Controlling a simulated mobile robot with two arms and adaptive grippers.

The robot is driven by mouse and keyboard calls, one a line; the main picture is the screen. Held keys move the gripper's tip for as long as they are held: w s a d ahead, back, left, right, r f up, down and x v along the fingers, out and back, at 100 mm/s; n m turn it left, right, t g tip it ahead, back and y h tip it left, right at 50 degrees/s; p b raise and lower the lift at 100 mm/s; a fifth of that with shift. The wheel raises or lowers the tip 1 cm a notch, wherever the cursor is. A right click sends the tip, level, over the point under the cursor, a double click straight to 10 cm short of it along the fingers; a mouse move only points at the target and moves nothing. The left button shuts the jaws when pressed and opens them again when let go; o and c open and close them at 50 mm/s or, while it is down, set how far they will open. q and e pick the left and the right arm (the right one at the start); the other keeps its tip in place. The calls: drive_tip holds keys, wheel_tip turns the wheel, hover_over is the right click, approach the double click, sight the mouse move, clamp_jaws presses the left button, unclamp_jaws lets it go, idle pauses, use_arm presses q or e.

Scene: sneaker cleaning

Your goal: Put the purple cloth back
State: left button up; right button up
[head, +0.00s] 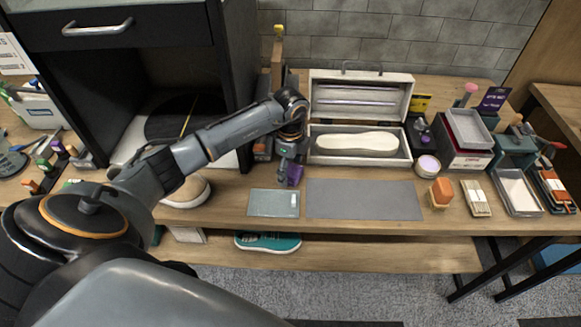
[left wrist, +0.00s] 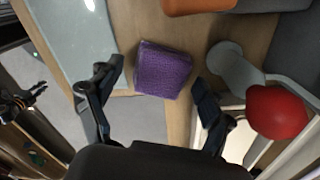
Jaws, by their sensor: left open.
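The purple cloth (head: 295,174) is a small folded pad on the wooden table, just right of my left gripper's tip in the head view and partly hidden by it. In the left wrist view the purple cloth (left wrist: 163,70) lies flat, between and slightly beyond the two fingertips. My left gripper (left wrist: 157,84) is open with nothing between its fingers that I can see gripped. In the head view my left gripper (head: 285,172) points down above the table near the back of a glass plate.
A pale glass plate (head: 273,203) and a grey mat (head: 362,199) lie in front. An open white box (head: 313,150) holding a white insole stands behind. A red ball (left wrist: 277,112) on a grey piece sits close to the right finger in the left wrist view.

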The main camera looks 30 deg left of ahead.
sight(291, 170)
use_arm(q)
drive_tip(key=shift+r, duration=0.55)
wheel_tip(291, 170, up, 11)
drive_tip(key=b, duration=0.2)
drive_tip(key=shift+r, duration=0.15)
